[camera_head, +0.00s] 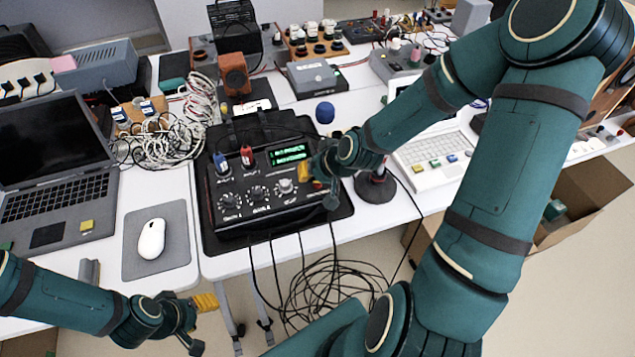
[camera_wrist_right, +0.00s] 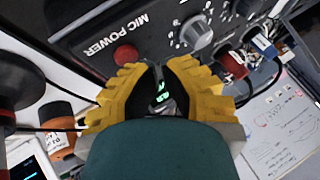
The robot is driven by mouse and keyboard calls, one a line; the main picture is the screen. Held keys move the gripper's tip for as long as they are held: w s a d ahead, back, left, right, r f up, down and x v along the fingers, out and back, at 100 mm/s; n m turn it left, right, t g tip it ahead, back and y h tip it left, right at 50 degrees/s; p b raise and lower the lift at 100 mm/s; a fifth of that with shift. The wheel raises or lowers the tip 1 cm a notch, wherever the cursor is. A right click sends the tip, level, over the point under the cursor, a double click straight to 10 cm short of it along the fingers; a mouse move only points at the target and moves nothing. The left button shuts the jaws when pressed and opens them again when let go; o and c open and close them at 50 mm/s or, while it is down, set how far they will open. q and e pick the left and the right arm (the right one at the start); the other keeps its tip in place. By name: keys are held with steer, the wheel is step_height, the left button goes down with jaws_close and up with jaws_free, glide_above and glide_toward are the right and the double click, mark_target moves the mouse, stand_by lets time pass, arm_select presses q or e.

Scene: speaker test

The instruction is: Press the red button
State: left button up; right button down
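A round red button (camera_wrist_right: 126,54) sits on the black panel of a mixer-like device beside the printed label MIC POWER, in the right wrist view.
Knobs and red and blue plugs (camera_head: 246,156) stand up from the device, beside a lit green display (camera_head: 288,154). A dark round stand (camera_head: 376,188) is close to its right. Cables (camera_head: 320,283) hang below the front edge. A mouse (camera_head: 151,238) and laptop (camera_head: 55,170) are left.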

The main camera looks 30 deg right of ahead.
steer(key=shift+f+b, duration=0.3)
steer(key=shift+f, duration=0.15)
stand_by(0.3)
steer(key=shift+r, duration=0.1)
steer(key=shift+r+p, duration=0.85)
steer(key=shift+p, duration=0.05)
steer(key=shift+r, duration=0.1)
step_height(320, 180, up, 6)
steer(key=p, duration=0.5)
stand_by(0.4)
